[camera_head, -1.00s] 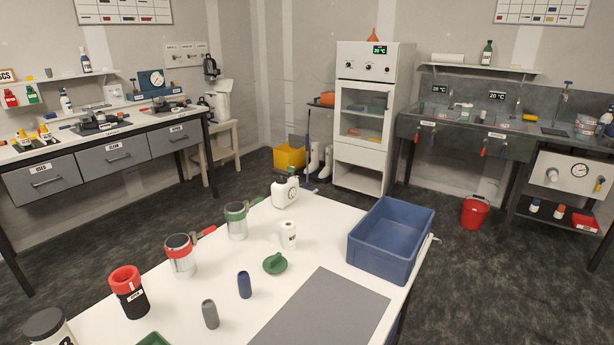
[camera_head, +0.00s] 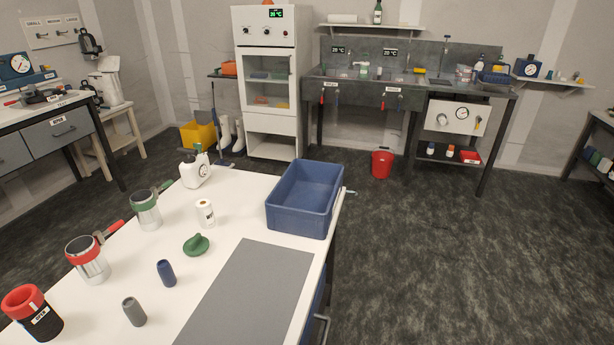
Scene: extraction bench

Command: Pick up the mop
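What looks like the mop (camera_head: 217,122) stands at the back, between the yellow bucket and the white cabinet. It has a thin dark upright handle and a small blue part at the floor. White boots stand close beside it, and the far end of the table hides none of the handle that I can make out. My gripper is not in view.
A white table (camera_head: 238,228) fills the near left, with a blue crate (camera_head: 300,212), cups and a jug on it. The yellow bucket (camera_head: 197,136), white boots (camera_head: 238,136), white cabinet (camera_head: 268,125) and red bucket (camera_head: 382,164) stand behind. The dark floor (camera_head: 440,250) at right is open.

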